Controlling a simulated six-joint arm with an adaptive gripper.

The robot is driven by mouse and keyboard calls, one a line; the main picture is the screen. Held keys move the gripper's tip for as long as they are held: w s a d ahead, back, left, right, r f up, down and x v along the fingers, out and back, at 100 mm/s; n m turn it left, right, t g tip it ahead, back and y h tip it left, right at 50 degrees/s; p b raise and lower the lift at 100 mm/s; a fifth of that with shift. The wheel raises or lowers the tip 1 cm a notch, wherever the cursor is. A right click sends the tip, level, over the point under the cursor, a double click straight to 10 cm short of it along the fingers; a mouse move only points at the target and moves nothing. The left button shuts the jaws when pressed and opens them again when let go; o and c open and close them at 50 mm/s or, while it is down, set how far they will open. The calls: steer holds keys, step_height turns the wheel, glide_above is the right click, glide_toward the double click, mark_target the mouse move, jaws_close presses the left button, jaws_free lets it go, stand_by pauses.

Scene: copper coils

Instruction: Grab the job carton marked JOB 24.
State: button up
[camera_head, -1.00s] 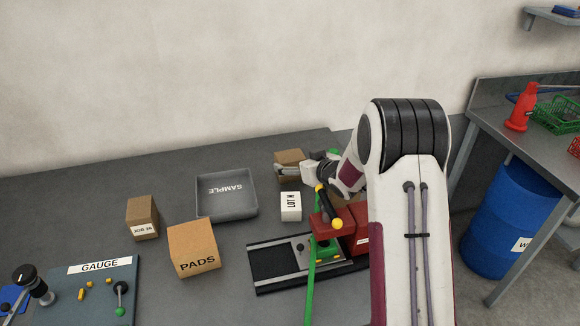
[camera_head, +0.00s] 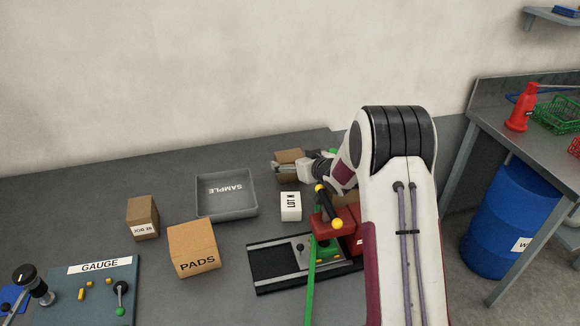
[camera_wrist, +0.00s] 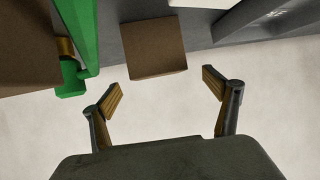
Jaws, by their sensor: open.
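A brown carton (camera_head: 289,155) stands at the back of the bench, partly hidden behind my gripper (camera_head: 277,167); no label shows on it. In the wrist view, a plain brown carton (camera_wrist: 153,47) lies ahead of my gripper (camera_wrist: 162,89), roughly between the lines of its two fingers. The fingers are spread apart with nothing between them and appear clear of the carton. Another brown carton (camera_head: 142,217) stands at the left with a white label starting JOB; its number is too small to read surely.
A grey SAMPLE tray (camera_head: 226,208), a PADS carton (camera_head: 194,249) and a white LOT box (camera_head: 291,206) stand left of my arm. A red and green device (camera_head: 335,225) stands below my gripper. In the wrist view, a green bar (camera_wrist: 84,40) runs close on the left.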

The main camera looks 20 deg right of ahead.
mark_target(291, 157)
steer(key=shift+d+x, duration=0.2)
steer(key=shift+x, duration=2.3)
steer(key=shift+w+r, duration=0.1)
steer(key=shift+r, duration=0.05)
steer(key=c, duration=1.5)
